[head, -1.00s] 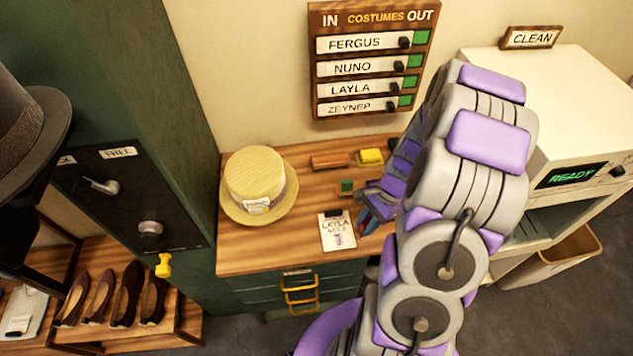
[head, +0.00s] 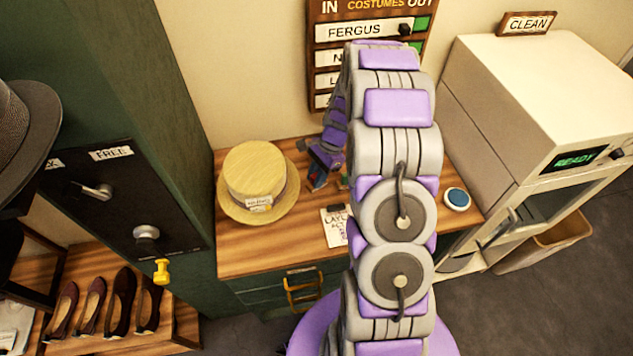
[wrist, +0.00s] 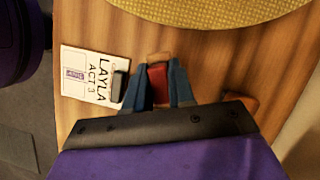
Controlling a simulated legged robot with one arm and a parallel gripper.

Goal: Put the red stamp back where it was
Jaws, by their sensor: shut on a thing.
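My gripper (head: 320,172) is over the costume table (head: 240,258), just right of the straw hat. In the wrist view its blue fingers (wrist: 158,88) are shut on the red stamp (wrist: 158,82), whose red part shows between them. A pale wooden piece (wrist: 159,58) shows at the fingertips, but I cannot tell whether it belongs to the stamp or lies on the table. In the head view the stamp cannot be made out. The gap between stamp and table is not clear.
A straw hat (head: 255,168) stands left of my gripper. A white LAYLA card (head: 332,226) lies near the front edge; it also shows in the wrist view (wrist: 88,73). A round blue-topped thing (head: 457,199) sits at the right. A white machine (head: 545,95) reads READY.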

